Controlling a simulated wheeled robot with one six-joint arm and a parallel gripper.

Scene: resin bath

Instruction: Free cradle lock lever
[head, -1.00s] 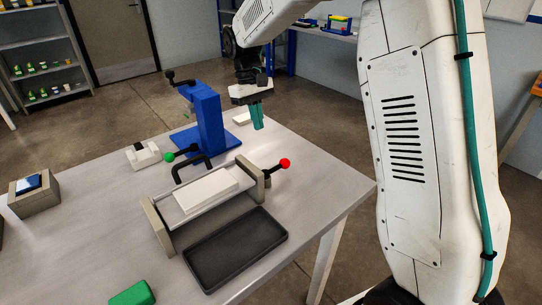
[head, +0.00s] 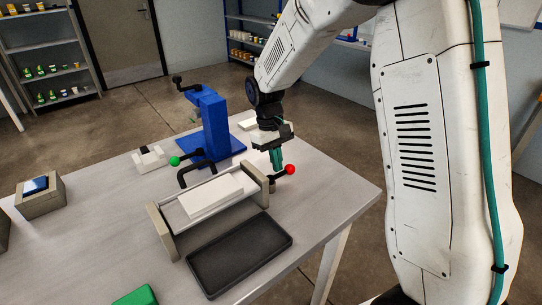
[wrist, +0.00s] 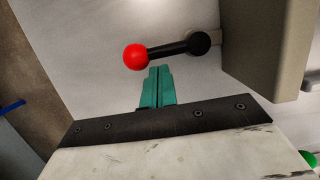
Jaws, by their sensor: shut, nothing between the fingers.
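The cradle (head: 159,221) stands on the table with beige end walls and a white block (head: 211,196) lying in it. A black lever with a red ball knob (head: 290,169) sticks out from its right end wall; in the wrist view the red knob (wrist: 135,57) and its black arm (wrist: 178,48) lie just beyond my fingertips. My gripper (head: 277,168) has teal fingers, shut and empty, beside the lever on its left in the head view. In the wrist view its fingertips (wrist: 159,70) are near the lever arm; I cannot tell if they touch. A second lever has a green knob (head: 174,161).
A black tray (head: 288,243) lies in front of the cradle. A blue stand (head: 213,125) is behind it, with a black handle (head: 197,171) between. A green block (head: 138,297) is at the near edge. The table's right corner is clear.

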